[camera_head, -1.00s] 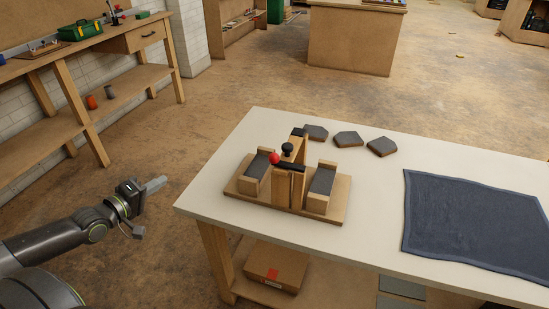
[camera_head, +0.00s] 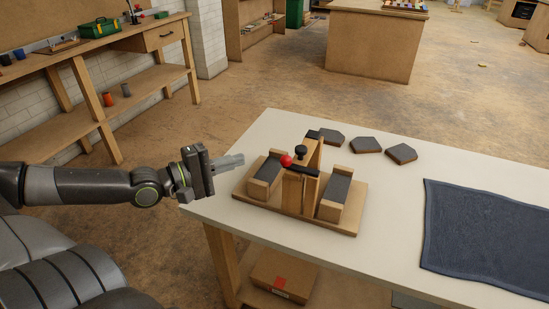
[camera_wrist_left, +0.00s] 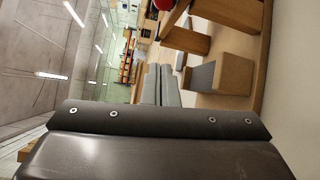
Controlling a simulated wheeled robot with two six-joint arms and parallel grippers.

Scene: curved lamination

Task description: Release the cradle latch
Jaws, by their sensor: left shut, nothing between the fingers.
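The wooden cradle (camera_head: 345,224) stands on the white table, with dark pads on two side blocks. The latch is likely this red-knobbed bar, but I cannot tell for sure. My left gripper (camera_head: 236,160) is shut and empty, left of the cradle and apart from it, pointing towards it. In the left wrist view, its fingers (camera_wrist_left: 160,88) lie together, and the cradle's blocks (camera_wrist_left: 220,75) show sideways at the upper right. My right gripper is not in view.
Several dark angular pieces (camera_head: 367,145) lie behind the cradle on the table (camera_head: 400,230). A dark cloth (camera_head: 480,230) covers the right part. A cardboard box (camera_head: 283,276) sits on the shelf below. A workbench (camera_head: 80,60) stands at the back left.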

